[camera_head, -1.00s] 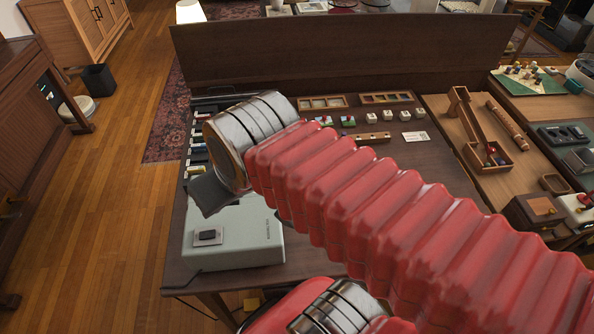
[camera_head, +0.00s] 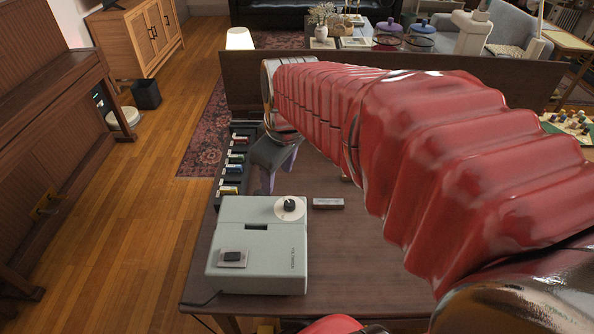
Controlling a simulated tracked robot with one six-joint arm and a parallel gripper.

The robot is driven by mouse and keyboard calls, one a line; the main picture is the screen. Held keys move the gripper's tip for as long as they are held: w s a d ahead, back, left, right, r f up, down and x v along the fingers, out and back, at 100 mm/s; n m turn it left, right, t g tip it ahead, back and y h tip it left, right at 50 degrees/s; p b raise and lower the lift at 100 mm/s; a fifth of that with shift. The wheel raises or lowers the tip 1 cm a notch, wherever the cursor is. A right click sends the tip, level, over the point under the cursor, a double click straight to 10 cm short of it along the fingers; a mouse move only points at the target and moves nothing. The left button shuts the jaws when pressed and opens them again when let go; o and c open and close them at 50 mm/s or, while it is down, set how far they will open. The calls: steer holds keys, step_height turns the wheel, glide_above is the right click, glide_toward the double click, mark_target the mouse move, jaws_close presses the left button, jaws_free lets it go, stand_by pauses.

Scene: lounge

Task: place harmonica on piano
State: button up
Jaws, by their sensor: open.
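The grey-green box (camera_head: 257,270) with a knob stands on the table (camera_head: 350,275). Several small coloured items sit in a dark rack (camera_head: 232,165) at the table's left edge. Open wooden floor (camera_head: 150,230) lies between table and piano. A black bin (camera_head: 146,94) stands farther back.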

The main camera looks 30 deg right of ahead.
steer(key=w+d+f+n+g, duration=0.1)
steer(key=w+d+f+n, duration=0.2)
steer(key=d+f, duration=0.4)
steer(key=w+d+f+n+g+y, duration=0.1)
steer(key=w+d+f+n, duration=0.2)
steer(key=d+f, duration=0.5)
steer(key=d, duration=0.8)
steer(key=shift+d+f+n+g+y, duration=0.3)
steer(key=shift+n, duration=0.1)
glide_above(329, 201)
steer(key=shift+d+f, duration=0.15)
steer(key=shift+f, duration=1.25)
steer(key=shift+d+f, duration=0.15)
steer(key=shift+f, duration=1.3)
steer(key=shift+d+f, duration=0.15)
steer(key=shift+f, duration=1.25)
steer(key=shift+a+f, duration=0.2)
steer(key=shift+f, duration=1.15)
steer(key=shift+a+f, duration=0.2)
steer(key=shift+f, duration=1.1)
steer(key=shift+c, duration=0.2)
